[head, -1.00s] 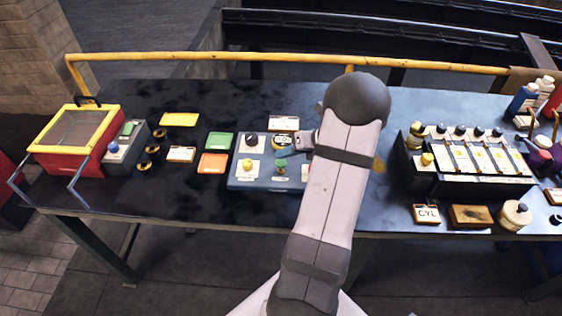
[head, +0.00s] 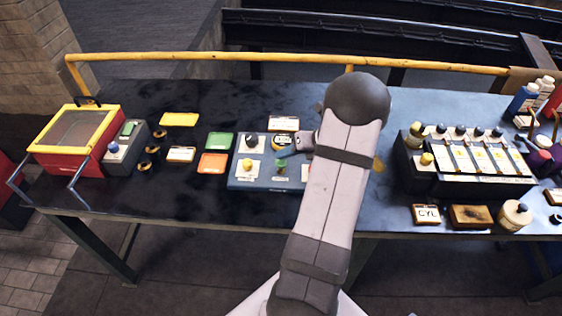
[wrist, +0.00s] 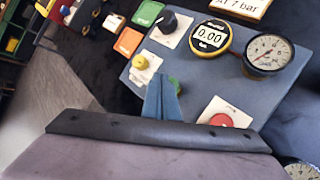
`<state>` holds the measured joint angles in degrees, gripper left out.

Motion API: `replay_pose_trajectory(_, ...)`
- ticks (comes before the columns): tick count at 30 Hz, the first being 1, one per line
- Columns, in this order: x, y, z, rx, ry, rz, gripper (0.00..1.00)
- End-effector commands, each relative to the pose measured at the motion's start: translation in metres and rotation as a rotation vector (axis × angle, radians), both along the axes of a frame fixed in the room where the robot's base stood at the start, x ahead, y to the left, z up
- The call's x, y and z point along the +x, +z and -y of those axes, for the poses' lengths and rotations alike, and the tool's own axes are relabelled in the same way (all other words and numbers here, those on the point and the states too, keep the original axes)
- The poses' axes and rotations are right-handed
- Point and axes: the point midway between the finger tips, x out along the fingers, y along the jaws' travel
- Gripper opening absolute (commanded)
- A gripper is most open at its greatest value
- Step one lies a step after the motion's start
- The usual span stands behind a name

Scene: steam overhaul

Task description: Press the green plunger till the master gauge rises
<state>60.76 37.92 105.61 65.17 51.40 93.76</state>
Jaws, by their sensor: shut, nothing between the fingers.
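A blue-grey test panel (head: 240,183) stands mid-bench. Its green plunger (wrist: 175,86) is partly hidden behind my gripper's blue fingers in the wrist view; its green knob also shows in the head view (head: 281,163). My gripper (wrist: 160,80) is shut and empty, its fingertips beside or over the plunger; I cannot tell whether they touch it. A yellow-rimmed digital gauge (wrist: 210,38) reads 0.00. A white dial gauge (wrist: 268,52) stands to its right; its reading is too small to tell. I cannot tell which gauge is the master.
The panel also carries a black knob (wrist: 170,23), a yellow knob (wrist: 140,62) and a red button (wrist: 221,120). A sign ending "7 bar" (wrist: 240,5) lies behind. A red-and-yellow box (head: 75,140) is left; a valve rack (head: 470,185) is right.

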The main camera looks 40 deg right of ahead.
Motion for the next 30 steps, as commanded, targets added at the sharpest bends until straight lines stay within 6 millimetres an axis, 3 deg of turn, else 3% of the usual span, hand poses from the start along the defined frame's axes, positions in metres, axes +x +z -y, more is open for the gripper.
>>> replay_pose_trajectory(30, 0.0001, -0.0086, -0.0001, 0.0, 0.0, 0.0, 0.0)
